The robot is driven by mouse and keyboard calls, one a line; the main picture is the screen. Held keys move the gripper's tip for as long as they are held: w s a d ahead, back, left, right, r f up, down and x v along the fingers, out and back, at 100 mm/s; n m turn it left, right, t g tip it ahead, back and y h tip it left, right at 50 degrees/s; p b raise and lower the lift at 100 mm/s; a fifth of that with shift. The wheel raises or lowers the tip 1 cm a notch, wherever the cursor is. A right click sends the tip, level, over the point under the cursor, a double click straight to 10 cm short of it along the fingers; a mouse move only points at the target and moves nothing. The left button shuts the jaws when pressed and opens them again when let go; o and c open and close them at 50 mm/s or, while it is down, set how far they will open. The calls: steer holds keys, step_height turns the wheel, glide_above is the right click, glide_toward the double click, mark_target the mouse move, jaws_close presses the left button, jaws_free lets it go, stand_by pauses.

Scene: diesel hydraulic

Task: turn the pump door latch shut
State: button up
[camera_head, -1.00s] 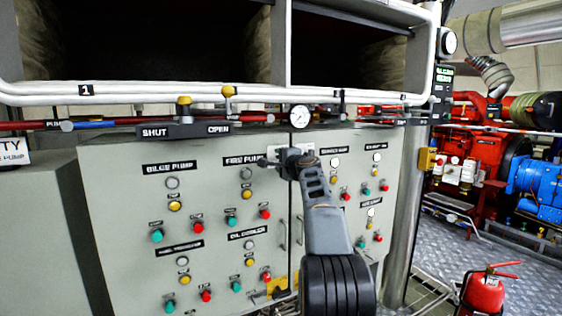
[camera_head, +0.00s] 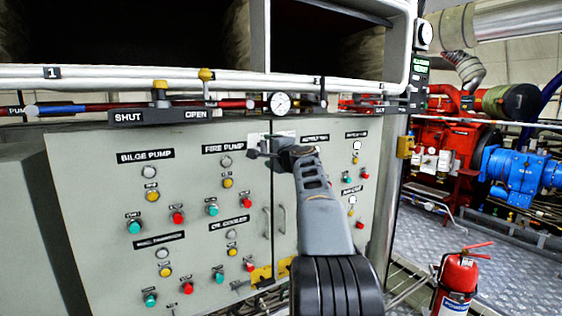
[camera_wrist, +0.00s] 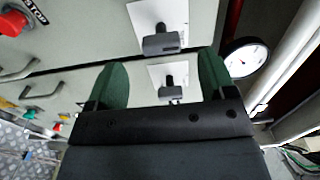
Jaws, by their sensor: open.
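Two dark grey latch handles stand on white plates, one on each cabinet door. In the wrist view the upper latch (camera_wrist: 162,43) is on the door with the red STOP button, which matches the left, pump-labelled door (camera_head: 90,185) in the head view. The second latch (camera_wrist: 170,92) is on the other door and shows between my fingers. My gripper (camera_wrist: 162,78) is open, its green fingers spread and nothing seen between them in its grasp. In the head view my gripper (camera_head: 263,151) is in front of the door seam, hiding most of the latches.
A pressure gauge (camera_head: 281,103) and a red pipe run above the doors, close to my gripper's side in the wrist view. Door handles (camera_head: 282,219) lie below. A fire extinguisher (camera_head: 457,280) stands on the floor at right, before red machinery (camera_head: 440,145).

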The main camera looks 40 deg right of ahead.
steer(key=s+a+b, duration=0.1)
steer(key=s, duration=0.6)
steer(key=s+a+b, duration=0.1)
steer(key=s+b, duration=0.2)
steer(key=s, duration=0.5)
stand_by(0.5)
stand_by(0.4)
